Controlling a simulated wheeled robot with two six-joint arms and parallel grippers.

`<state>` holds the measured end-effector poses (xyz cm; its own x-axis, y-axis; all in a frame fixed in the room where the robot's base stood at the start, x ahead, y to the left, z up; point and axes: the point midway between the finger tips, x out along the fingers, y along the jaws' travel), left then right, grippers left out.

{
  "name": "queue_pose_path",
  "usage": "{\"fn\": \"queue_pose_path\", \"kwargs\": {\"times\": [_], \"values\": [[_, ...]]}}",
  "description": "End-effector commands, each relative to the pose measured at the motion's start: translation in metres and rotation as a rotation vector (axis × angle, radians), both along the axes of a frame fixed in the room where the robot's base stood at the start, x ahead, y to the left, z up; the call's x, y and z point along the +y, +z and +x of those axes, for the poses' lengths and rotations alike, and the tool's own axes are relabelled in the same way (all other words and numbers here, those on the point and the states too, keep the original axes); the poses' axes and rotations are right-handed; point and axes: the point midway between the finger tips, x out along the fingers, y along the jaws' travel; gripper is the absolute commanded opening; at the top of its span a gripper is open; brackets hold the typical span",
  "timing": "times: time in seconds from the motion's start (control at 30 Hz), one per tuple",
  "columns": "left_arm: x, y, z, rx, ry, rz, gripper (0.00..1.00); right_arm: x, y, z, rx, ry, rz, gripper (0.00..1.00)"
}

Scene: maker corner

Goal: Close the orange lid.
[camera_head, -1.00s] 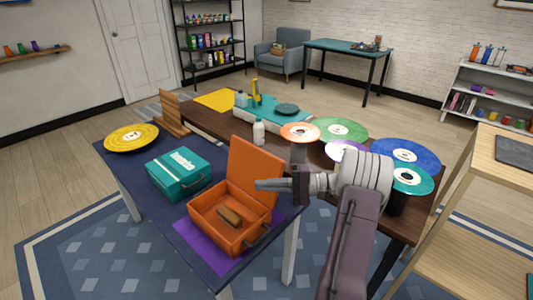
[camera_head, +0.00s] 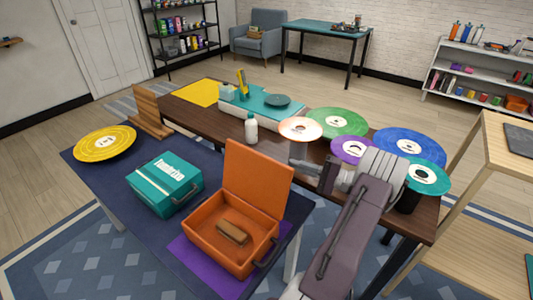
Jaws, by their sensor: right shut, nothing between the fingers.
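The orange lid (camera_head: 258,178) stands open and upright, leaning back a little, at the back edge of the orange case (camera_head: 205,257). The case sits on a purple mat (camera_head: 189,258) on the dark blue table, with a brown block (camera_head: 232,232) inside. My right gripper (camera_head: 298,164) is shut and empty. In the picture it is to the right of the lid's upper edge, apart from it, with its fingers pointing left. My left gripper is not in view.
A closed teal case (camera_head: 165,185) stands left of the orange one. A yellow record (camera_head: 105,144) lies at the far left. A white bottle (camera_head: 251,129) and several coloured records (camera_head: 337,122) are on the brown table behind.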

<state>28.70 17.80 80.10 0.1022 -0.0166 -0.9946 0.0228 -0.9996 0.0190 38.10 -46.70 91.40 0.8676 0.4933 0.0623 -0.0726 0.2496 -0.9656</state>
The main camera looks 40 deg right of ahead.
Motion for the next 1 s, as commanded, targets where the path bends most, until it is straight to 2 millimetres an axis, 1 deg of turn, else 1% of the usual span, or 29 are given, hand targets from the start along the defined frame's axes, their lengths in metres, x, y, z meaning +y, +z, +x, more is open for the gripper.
{"fn": "queue_pose_path", "kwargs": {"times": [0.13, 0.3, 0.5, 0.7, 1.0], "values": [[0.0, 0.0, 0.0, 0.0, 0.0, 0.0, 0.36, 0.01, 0.002, 0.016, 0.0, 0.005, 0.0, 0.0], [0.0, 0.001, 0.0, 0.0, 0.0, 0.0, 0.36, 0.028, 0.004, 0.047, 0.001, 0.005, 0.0, 0.0], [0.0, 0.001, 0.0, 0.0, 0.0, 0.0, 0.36, 0.043, 0.006, 0.074, 0.0, 0.004, 0.0, 0.0], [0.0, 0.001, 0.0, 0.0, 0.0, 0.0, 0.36, 0.049, 0.006, 0.085, 0.001, 0.001, 0.0, 0.0], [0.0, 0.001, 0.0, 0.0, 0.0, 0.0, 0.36, 0.049, 0.006, 0.086, 0.0, 0.001, -0.001, 0.0]]}}
